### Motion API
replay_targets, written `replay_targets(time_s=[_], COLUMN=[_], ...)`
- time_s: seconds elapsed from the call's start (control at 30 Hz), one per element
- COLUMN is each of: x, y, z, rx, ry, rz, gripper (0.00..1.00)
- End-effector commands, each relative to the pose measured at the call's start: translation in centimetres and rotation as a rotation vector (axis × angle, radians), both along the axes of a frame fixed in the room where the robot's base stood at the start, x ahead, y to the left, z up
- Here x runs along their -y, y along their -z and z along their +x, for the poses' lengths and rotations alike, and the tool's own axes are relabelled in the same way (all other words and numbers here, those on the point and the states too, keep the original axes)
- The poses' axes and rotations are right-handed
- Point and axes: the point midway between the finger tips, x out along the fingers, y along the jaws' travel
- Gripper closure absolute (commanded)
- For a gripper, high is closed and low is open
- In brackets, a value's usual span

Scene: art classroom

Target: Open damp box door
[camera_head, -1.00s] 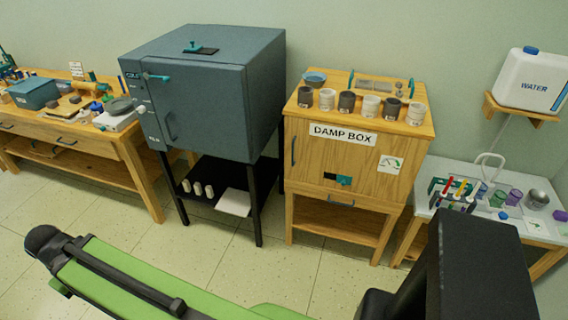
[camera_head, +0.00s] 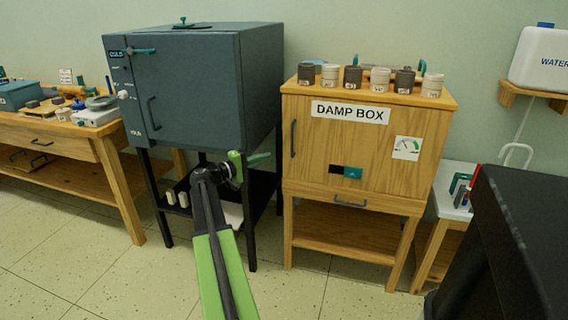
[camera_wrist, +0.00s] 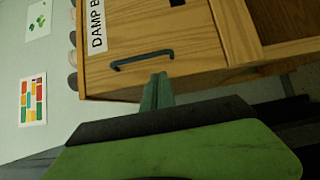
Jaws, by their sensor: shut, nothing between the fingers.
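The damp box (camera_head: 400,120) is a wooden cabinet on legs with a "DAMP BOX" label; its front door is shut. A dark upright bar handle (camera_head: 293,138) is at the door's left edge. The handle also shows in the wrist view (camera_wrist: 142,59), turned sideways, just beyond my fingertips. A black and teal piece (camera_head: 347,172) sits low on the door. My gripper (camera_head: 262,158) is left of the door and a little lower than the handle's middle. In the wrist view my gripper (camera_wrist: 159,80) is shut and empty, apparently apart from the handle.
The grey kiln cabinet (camera_head: 185,90) stands close on the left, behind my arm. Several grey and white cups (camera_head: 353,78) stand on the damp box. A drawer handle (camera_head: 350,203) is below the door. A white side table (camera_head: 448,205) is at the right. Floor in front is clear.

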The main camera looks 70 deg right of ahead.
Motion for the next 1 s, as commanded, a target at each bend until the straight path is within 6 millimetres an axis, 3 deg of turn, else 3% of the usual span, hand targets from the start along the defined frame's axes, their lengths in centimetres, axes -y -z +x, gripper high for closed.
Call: replay_targets(time_s=[0.17,0.6,1.0], x=[1.2,7.6,8.3], y=[-0.1,-0.1,0.0], z=[-0.8,-5.0,-5.6], rx=[0.001,0.003,0.003], ry=[0.001,0.001,0.000], rz=[0.002,0.003,0.003], gripper=[1.00,1.00,1.00])
